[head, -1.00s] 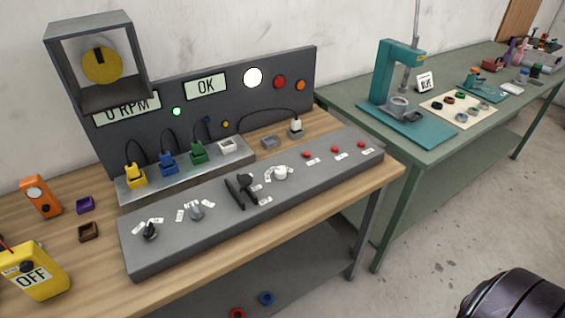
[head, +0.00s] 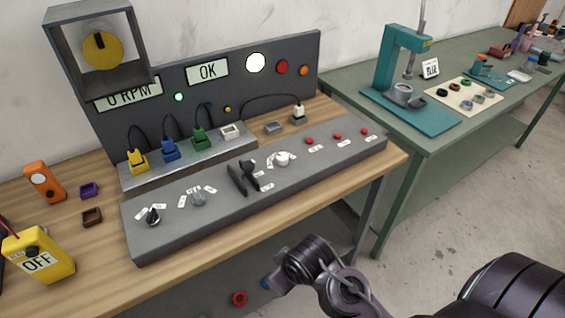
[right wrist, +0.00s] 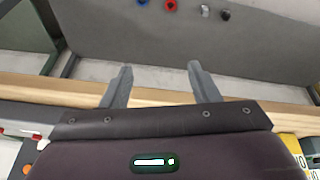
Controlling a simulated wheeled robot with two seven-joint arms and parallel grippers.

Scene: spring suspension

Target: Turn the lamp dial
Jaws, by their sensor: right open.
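A grey control panel (head: 225,215) on the wooden bench carries several controls: a black dial (head: 152,215), a grey dial (head: 199,198), black levers (head: 241,178) and a white dial (head: 282,158). Their labels are too small to read, so I cannot tell which is the lamp dial. A round white lamp (head: 256,62) on the upright board looks lit. My right arm is in front of the bench, below the panel and apart from the dials. The right wrist view shows my right gripper (right wrist: 160,72) open and empty over the bench's front edge. My left gripper is out of view.
An orange device (head: 44,182), two small boxes and a yellow meter (head: 42,258) reading OFF stand at the bench's left. A connector strip (head: 190,160) runs behind the panel. A green table (head: 440,145) stands at the right. Rings, including a red one (head: 239,298), lie below the bench.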

